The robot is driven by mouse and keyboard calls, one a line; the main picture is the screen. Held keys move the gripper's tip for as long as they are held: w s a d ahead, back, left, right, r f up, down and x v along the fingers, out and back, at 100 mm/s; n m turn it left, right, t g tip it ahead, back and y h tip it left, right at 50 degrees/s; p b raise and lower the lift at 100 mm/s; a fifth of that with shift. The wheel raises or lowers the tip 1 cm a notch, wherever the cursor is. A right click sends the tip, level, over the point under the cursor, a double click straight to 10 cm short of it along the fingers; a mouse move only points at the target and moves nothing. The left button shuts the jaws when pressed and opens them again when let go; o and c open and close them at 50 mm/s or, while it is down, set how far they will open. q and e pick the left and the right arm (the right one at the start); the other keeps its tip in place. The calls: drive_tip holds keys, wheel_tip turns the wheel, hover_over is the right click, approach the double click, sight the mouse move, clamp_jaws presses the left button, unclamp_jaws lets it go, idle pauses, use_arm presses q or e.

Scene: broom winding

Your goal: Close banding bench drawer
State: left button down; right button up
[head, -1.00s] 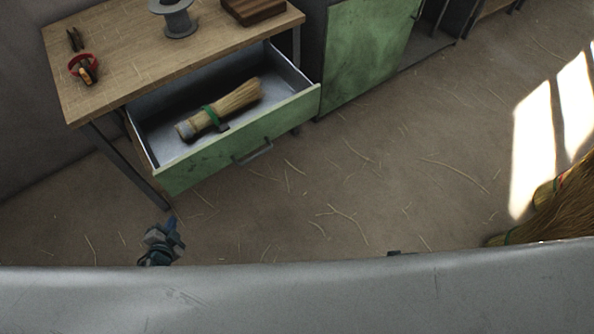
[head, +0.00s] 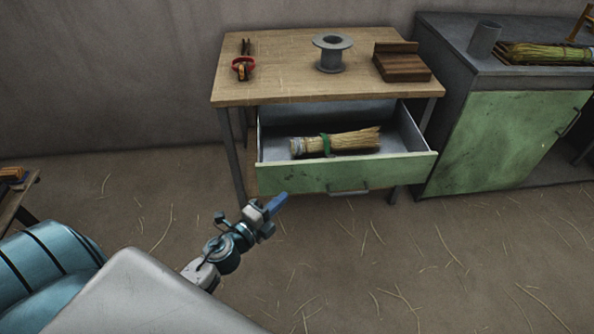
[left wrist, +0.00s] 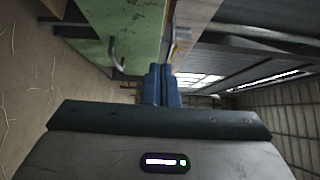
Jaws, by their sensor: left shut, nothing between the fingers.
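The banding bench (head: 290,80) has a wooden top, and its green-fronted drawer (head: 290,179) stands pulled open. A straw broom head with a green band (head: 335,142) lies inside the drawer. The drawer's handle (head: 348,191) is on the middle of its front. My left gripper (head: 276,204) is shut and empty, in front of and below the left part of the drawer front, apart from it in the picture. In the left wrist view the shut blue fingers (left wrist: 161,85) point ahead, with the green drawer front (left wrist: 125,25) and its handle (left wrist: 117,52) to the upper left. My right gripper is not in view.
On the bench top are a grey spool (head: 331,55), a wooden block (head: 402,66), and a red ring-shaped holder with tools (head: 242,69). A grey cabinet with a green door (head: 505,140) stands to the right. The straw-littered floor (head: 400,255) before the bench is clear.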

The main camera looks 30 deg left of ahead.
use_arm(q)
drive_tip(key=p, duration=0.3)
approach(305, 165)
drive_tip(key=w+d, duration=0.2)
drive_tip(key=d, duration=0.2)
drive_tip(key=w+a, duration=0.2)
drive_tip(key=w, duration=0.1)
drive_tip(key=shift+w+a+b, duration=0.1)
drive_tip(key=shift+b, duration=0.3)
drive_tip(key=shift+w+a, duration=0.25)
drive_tip(key=shift+w, duration=0.05)
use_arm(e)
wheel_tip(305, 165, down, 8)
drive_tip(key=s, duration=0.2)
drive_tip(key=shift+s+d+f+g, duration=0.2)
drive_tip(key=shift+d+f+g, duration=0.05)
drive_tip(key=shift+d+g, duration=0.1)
use_arm(q)
drive_tip(key=shift+w, duration=0.1)
